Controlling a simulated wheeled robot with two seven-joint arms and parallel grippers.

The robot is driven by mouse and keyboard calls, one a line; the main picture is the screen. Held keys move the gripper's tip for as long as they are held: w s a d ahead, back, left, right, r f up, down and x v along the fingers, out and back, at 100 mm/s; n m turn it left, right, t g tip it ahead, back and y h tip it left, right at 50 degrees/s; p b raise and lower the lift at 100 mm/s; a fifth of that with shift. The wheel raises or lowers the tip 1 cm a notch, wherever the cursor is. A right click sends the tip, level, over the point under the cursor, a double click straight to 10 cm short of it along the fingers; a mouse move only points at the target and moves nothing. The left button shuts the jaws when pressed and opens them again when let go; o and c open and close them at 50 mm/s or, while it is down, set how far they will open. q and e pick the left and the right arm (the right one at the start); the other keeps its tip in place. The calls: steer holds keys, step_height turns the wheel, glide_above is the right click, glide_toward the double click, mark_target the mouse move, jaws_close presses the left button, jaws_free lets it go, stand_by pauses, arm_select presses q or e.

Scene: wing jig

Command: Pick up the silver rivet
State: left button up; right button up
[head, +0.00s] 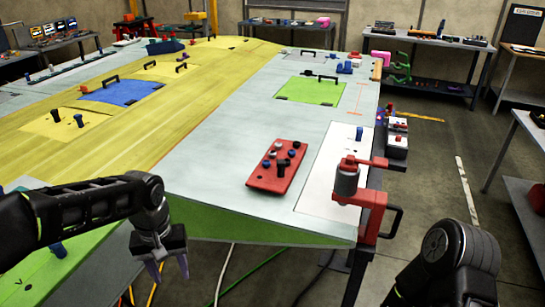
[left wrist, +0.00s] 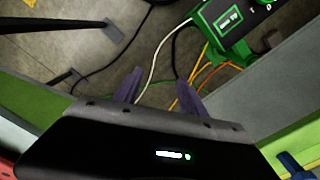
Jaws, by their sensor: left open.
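A red tray (head: 262,183) lies on the grey wing panel and holds several small dark, blue and greyish pieces. I cannot tell for sure which of them is the silver rivet; a pale grey one (head: 279,146) shows near the tray's far side. My left gripper (head: 169,268) is open and empty, pointing down off the near edge of the wing, left of and nearer than the tray. In the left wrist view its two purple fingers (left wrist: 158,78) stand apart over the floor. My right arm shows at the bottom right, but its gripper is out of frame.
A red clamp (head: 373,196) with a grey cylinder stands at the wing's near right corner, beside the tray. Blue (head: 124,92) and green (head: 310,91) panels with handles lie farther back. A green device (left wrist: 225,30) and cables are on the floor below.

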steer(key=shift+c, duration=0.2)
arm_select(q)
steer(key=s+d+f+m+h+b, duration=0.1)
steer(key=s+d+f, duration=0.1)
steer(key=d+f, duration=0.45)
steer(key=s+d+f+h+b, duration=0.1)
steer(key=s+d+f+h, duration=0.15)
steer(key=f, duration=0.65)
steer(key=s+d+f+m+h+b, duration=0.1)
steer(key=s+d+f, duration=0.2)
steer(key=d+f, duration=0.3)
steer(key=s+f+n+b, duration=0.1)
steer(key=s+f, duration=1.1)
steer(key=f, duration=0.1)
steer(key=shift+d+f+y, duration=0.2)
steer(key=shift+d+y, duration=0.15)
steer(key=shift+d, duration=0.05)
arm_select(e)
steer(key=f, duration=0.4)
steer(key=shift+w+a, duration=0.1)
steer(key=shift+a, duration=0.1)
arm_select(q)
steer(key=shift+s, duration=0.1)
